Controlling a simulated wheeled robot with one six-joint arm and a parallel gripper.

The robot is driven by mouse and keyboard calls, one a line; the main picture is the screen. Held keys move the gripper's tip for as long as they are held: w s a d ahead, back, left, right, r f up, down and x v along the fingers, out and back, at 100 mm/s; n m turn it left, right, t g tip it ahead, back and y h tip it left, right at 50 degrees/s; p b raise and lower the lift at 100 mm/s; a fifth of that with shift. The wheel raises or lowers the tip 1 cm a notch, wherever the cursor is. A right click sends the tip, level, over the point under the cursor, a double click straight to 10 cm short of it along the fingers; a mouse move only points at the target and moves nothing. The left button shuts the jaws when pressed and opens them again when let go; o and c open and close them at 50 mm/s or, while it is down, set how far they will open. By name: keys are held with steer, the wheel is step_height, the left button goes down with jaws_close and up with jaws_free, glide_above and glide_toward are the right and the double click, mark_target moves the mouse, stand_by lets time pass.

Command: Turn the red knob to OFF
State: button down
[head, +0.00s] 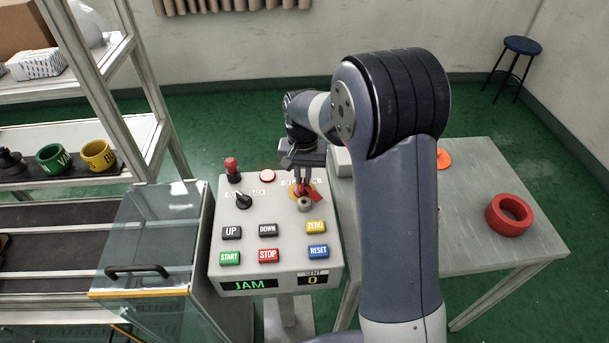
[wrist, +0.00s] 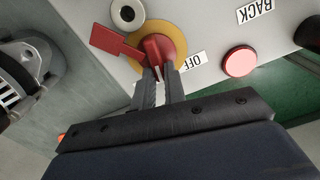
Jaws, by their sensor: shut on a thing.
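The red knob (wrist: 151,46) sits on a yellow round plate (wrist: 178,52) on the grey control panel. In the head view the knob (head: 302,190) is at the panel's upper right, partly hidden by my gripper. My gripper (wrist: 158,72) is shut on the knob, with a finger on each side of it. A label reading OFF (wrist: 191,61) lies to the right of the plate in the wrist view, upside down. A red tab (wrist: 116,43) sticks out to the left of the knob. A grey round part with a dark hole (wrist: 127,13) is beside the plate.
A table with a red ring (head: 493,215) stands to the right.

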mark_target(298, 186)
steer(key=n, duration=0.5)
steer(key=shift+a+n, duration=0.3)
steer(key=shift+a, duration=0.05)
steer(key=n, duration=0.5)
steer(key=shift+s+a+n, duration=0.2)
steer(key=shift+a+n, duration=0.1)
steer(key=shift+a, duration=0.05)
steer(key=c, duration=1.5)
jaws_free()
steer(key=shift+o, duration=0.2)
step_height(298, 186, up, 11)
steer(key=b, duration=0.1)
steer(key=shift+f, duration=0.15)
